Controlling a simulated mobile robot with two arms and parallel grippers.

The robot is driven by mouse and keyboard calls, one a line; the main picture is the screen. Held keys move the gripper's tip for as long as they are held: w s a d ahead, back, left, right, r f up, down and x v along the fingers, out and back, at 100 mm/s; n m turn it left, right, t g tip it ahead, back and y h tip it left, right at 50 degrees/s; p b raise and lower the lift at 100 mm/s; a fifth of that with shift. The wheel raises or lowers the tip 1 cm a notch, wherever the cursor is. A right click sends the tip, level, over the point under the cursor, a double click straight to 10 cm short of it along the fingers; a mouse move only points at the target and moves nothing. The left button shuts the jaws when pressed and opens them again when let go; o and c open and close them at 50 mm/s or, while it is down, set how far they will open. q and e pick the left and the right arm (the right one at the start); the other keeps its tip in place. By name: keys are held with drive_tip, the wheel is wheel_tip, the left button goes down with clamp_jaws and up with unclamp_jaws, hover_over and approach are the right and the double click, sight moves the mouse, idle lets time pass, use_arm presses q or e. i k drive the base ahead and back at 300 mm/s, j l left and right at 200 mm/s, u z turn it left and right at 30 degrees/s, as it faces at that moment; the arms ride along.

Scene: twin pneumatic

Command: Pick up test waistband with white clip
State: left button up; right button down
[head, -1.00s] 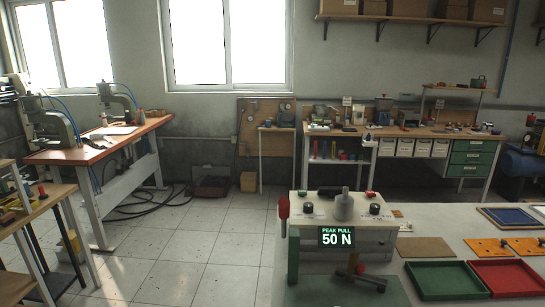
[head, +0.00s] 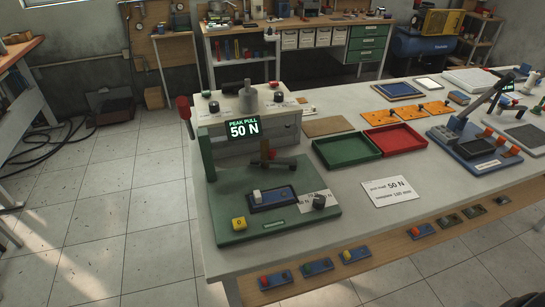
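A dark blue piece (head: 272,199) with a white block (head: 258,196) at its left end lies on the green base plate (head: 232,212) of the pull tester; it looks like the waistband with white clip, though it is small. The tester (head: 222,128) shows "PEAK PULL 50 N". Several blue pieces with coloured clips lie on a wooden ledge below the table's front edge, among them one with a red clip (head: 276,280) and one with a yellow clip (head: 354,255). Neither of my grippers shows in view.
A green tray (head: 346,150) and a red tray (head: 392,138) stand on the table (head: 300,235). A white card (head: 389,191) reading "50 N" lies in front of them. A blue lever device (head: 474,143) stands at the right. Floor is open at left.

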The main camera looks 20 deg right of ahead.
sight(258, 200)
drive_tip(key=k+l+z, duration=0.2)
drive_tip(key=l, duration=0.25)
drive_tip(key=l+z, duration=0.15)
drive_tip(key=l, duration=0.35)
drive_tip(key=k+l+z, duration=0.2)
drive_tip(key=l, duration=0.3)
drive_tip(key=i, duration=0.1)
